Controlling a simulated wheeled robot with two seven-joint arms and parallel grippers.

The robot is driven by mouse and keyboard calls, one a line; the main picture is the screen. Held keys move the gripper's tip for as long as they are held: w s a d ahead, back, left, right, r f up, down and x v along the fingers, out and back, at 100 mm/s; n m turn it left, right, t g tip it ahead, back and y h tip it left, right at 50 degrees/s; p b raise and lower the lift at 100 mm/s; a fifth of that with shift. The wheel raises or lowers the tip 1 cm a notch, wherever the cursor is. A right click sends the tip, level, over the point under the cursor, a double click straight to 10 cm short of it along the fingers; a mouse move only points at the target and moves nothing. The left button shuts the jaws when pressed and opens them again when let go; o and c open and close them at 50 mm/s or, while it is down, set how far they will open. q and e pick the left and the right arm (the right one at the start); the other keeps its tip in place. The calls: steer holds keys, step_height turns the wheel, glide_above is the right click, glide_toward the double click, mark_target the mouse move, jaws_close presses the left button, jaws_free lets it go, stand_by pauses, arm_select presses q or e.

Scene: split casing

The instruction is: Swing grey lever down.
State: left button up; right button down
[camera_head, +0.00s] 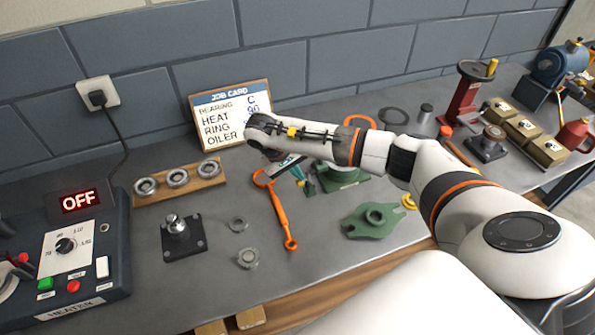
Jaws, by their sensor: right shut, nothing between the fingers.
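My right arm reaches in from the right across the bench. Its gripper (294,168) points down in front of the job card, beside a green casing part (342,180), and is shut and empty. The arm partly hides that part. I cannot surely pick out the grey lever. A light grey curved piece (8,281) with red ends shows at the left edge on the heater (82,270), cut off by the picture, far from my right gripper. My left gripper is out of view.
An orange tool (279,214) lies near the gripper. A second green casing part (373,220) lies right of it. The job card (232,112) stands behind.

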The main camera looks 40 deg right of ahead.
steer(key=shift+d, duration=0.1)
steer(key=shift+d+r+y, duration=0.1)
steer(key=shift+d+y, duration=0.1)
steer(key=shift+y, duration=0.4)
steer(key=shift+s+d+r+t+y+b, duration=0.15)
steer(key=shift+t+y+b, duration=0.15)
steer(key=shift+y+b, duration=0.25)
